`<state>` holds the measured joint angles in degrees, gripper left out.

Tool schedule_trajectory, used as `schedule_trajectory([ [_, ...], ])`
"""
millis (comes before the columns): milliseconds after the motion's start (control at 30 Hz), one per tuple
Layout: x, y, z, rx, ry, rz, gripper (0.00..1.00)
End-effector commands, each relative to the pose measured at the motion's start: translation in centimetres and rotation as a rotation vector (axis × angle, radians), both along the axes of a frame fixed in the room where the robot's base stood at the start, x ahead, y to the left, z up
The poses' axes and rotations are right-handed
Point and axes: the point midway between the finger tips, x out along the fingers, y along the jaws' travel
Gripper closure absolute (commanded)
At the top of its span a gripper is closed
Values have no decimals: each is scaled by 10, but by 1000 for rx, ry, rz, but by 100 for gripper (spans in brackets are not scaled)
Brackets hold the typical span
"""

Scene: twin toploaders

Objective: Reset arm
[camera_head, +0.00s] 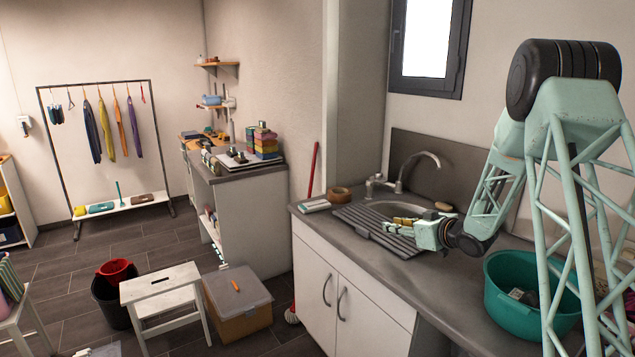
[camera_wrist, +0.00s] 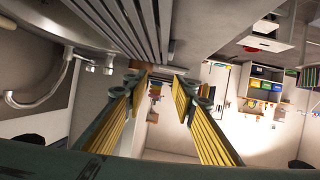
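My gripper (camera_head: 396,223) reaches left over the ribbed drainboard (camera_head: 362,232) beside the sink (camera_head: 392,209). In the wrist view my gripper (camera_wrist: 160,86) shows two yellow-padded fingers standing apart with nothing held between them. That view looks upside down, with the drainboard (camera_wrist: 128,25) and the tap (camera_wrist: 40,95) at its upper left. My mint-green arm stretches along the counter from the right, bent at the elbow. I cannot tell the exact height of the gripper above the drainboard.
A teal basin (camera_head: 507,311) with items inside stands on the counter beneath my arm. A brown tape roll (camera_head: 340,194) and a white-and-teal packet (camera_head: 314,206) lie left of the drainboard. A white stool (camera_head: 160,287) and a lidded box (camera_head: 237,310) stand on the floor.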

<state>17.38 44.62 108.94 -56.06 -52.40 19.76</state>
Motion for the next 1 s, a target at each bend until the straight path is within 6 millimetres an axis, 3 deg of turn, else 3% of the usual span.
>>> schedule_trajectory([
  [567,-30,-18,87,-132,56,-155,75],
  [1000,-76,-29,144,-201,115,-268,75],
])
